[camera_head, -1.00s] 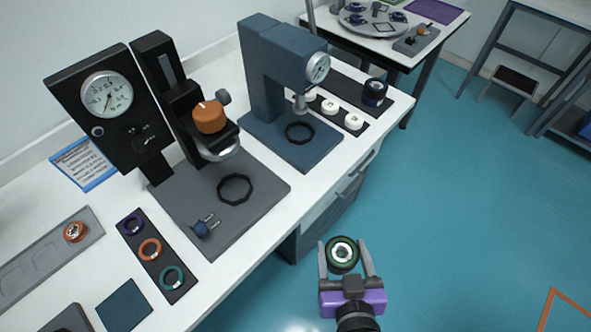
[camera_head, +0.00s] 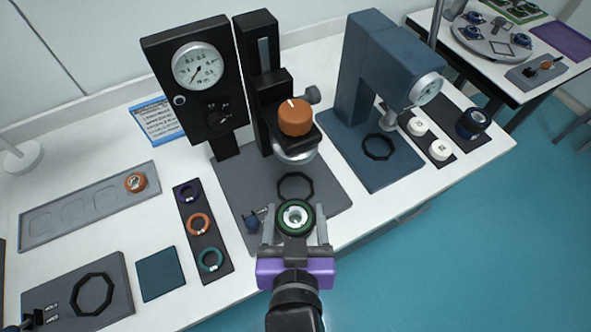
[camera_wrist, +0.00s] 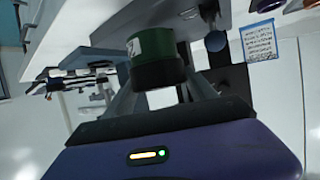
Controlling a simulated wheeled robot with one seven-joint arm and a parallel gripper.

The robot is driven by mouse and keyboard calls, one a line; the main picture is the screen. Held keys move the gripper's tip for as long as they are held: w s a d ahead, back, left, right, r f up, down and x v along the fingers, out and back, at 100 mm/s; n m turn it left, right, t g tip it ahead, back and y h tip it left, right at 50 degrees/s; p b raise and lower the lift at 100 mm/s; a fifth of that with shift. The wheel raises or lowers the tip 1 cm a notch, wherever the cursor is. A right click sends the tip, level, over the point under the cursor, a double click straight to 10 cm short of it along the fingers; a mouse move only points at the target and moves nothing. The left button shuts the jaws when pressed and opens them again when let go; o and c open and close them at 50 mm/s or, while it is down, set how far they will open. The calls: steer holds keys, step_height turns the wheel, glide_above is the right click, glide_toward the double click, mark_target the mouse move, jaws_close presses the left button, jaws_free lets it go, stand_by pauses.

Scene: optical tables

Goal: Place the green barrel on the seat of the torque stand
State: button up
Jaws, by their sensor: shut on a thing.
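The green barrel (camera_head: 295,217), a dark green ring with a pale bore seen from above, is held between the fingers of my gripper (camera_head: 295,224). In the wrist view the barrel (camera_wrist: 158,58) is a dark green cylinder with a white label. A black gauge stand (camera_head: 195,85) and a column with an orange knob (camera_head: 295,117) share a grey base plate (camera_head: 328,190). A black octagonal seat ring (camera_head: 296,187) lies on that plate, just beyond the barrel in the head view, and looks empty. The barrel appears above the plate's front edge; its height is unclear.
A blue press (camera_head: 385,70) with a dial and another octagonal ring (camera_head: 379,146) stands right. A small blue part (camera_head: 252,221) lies on the grey plate, left of the barrel. A strip with coloured rings (camera_head: 199,223) and a grey tray (camera_head: 75,212) are left. A silver cup (camera_head: 296,152) overhangs the seat.

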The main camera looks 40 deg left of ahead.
steer(key=shift+r+p+x, duration=0.15)
steer(key=shift+p+x, duration=0.4)
steer(key=shift+x, duration=2.25)
steer(key=shift+r+p+x, duration=0.2)
steer(key=shift+p+x, duration=0.3)
steer(key=shift+x, duration=2.3)
steer(key=shift+w+a, duration=0.1)
steer(key=shift+f, duration=0.15)
steer(key=o, duration=1.5)
steer(key=b+v, duration=0.1)
steer(key=v, duration=1.1)
steer(key=shift+r, duration=0.2)
